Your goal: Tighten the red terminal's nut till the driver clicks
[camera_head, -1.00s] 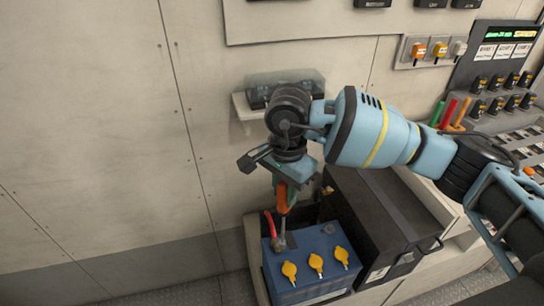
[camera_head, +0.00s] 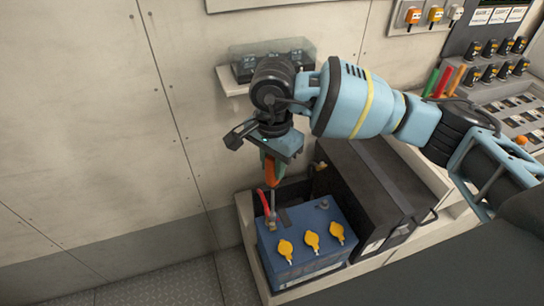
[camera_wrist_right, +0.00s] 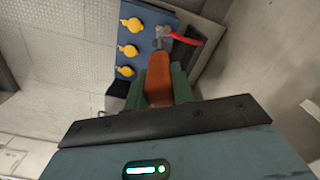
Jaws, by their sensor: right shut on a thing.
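The blue battery (camera_head: 300,272) with three yellow caps (camera_head: 311,240) sits low by the wall; it also shows in the right wrist view (camera_wrist_right: 149,27). A red cable end (camera_head: 264,203) lies at its back left corner, and shows in the wrist view (camera_wrist_right: 187,39). My right gripper (camera_head: 269,165) is shut on the orange handle of the driver (camera_head: 271,178), above that corner. The driver handle (camera_wrist_right: 160,78) sits between the green fingers in the wrist view. Its shaft points down beside the red cable; the nut and tip contact are too small to tell. My left gripper is not in view.
A black box (camera_head: 375,190) stands right of the battery. A pale ledge (camera_head: 247,235) surrounds the battery. A small shelf (camera_head: 233,88) with a clear-covered dark unit is on the wall behind my wrist. Coloured-handled tools (camera_head: 444,80) and a switch panel (camera_head: 500,60) stand right.

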